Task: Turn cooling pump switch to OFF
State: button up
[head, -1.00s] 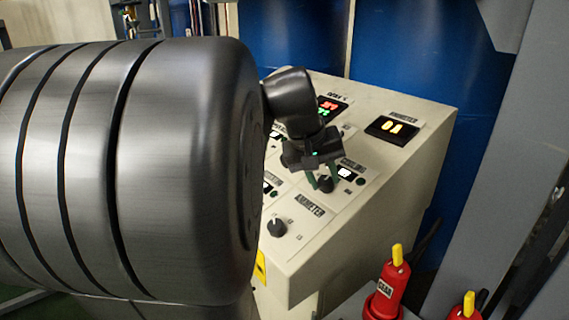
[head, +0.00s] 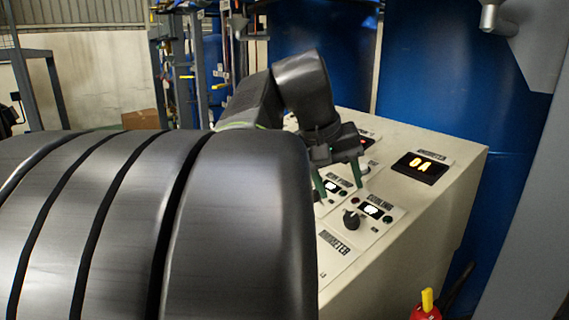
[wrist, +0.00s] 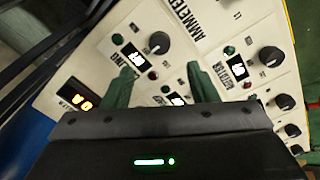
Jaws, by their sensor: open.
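The cooling pump switch is a black round knob (head: 351,220) on the panel labelled COOLING, beside a small lit white display (head: 371,209). The same knob (wrist: 158,42) shows in the wrist view beyond my fingertips. My gripper (head: 339,189) is open and empty, with its two green fingers apart. It is above the console, up and behind the knob in the head view, and does not touch it. The fingers (wrist: 162,72) also show in the wrist view, with the knob outside them. I cannot read which position the knob's pointer marks.
The cream console (head: 425,235) carries several other knobs and displays. A 0A ammeter display (head: 420,167) glows at its far right. Blue tanks (head: 435,70) stand behind. A red device with a yellow top (head: 426,305) is at the lower right. My arm hides the console's left side.

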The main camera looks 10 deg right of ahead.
aim_at(350, 217)
jog(key=shift+v, duration=2.4)
jog(key=shift+f, duration=0.1)
jog(key=x, duration=1.3)
jog(key=shift+d+f+p, duration=0.2)
jog(key=shift+f+p, duration=0.1)
jog(key=shift+p, duration=0.05)
jog(key=shift+r, duration=0.1)
